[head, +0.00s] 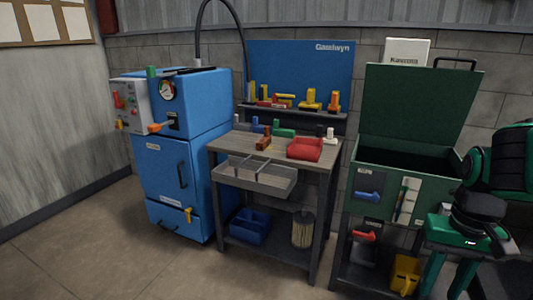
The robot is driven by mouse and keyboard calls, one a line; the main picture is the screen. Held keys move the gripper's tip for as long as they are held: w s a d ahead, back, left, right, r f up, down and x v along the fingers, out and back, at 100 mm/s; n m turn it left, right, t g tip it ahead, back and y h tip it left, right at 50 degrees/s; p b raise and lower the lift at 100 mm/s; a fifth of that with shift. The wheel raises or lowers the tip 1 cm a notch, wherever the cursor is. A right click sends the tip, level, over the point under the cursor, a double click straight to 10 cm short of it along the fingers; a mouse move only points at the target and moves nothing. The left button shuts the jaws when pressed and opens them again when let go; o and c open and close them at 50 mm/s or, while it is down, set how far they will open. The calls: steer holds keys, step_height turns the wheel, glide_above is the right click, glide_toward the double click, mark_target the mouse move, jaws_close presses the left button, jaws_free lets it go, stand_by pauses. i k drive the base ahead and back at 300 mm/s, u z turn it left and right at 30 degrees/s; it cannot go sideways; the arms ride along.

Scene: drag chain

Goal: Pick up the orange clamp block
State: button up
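An orange-brown block (263,142), which looks like the orange clamp block, stands on the wooden workbench top (238,142), left of a red tray. Its fine shape is too small to tell. My gripper (446,288) hangs at the lower right, in front of the green cabinet and well to the right of the bench. Its two green fingers point down with a gap between them, and nothing shows in the gap. The fingertips are near the bottom edge of the picture. My gripper is far from the block.
The red tray (305,149), a green block (284,132) and small blue pieces share the bench top. A grey divided drawer (256,178) juts out in front. A blue machine (178,150) stands left; the green cabinet (400,182) with raised lid stands right. The floor in front is clear.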

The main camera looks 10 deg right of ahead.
mark_target(265, 142)
steer(key=z, duration=0.65)
steer(key=i, duration=1.25)
steer(key=u, duration=0.5)
steer(key=i, duration=1.1)
steer(key=u, duration=0.1)
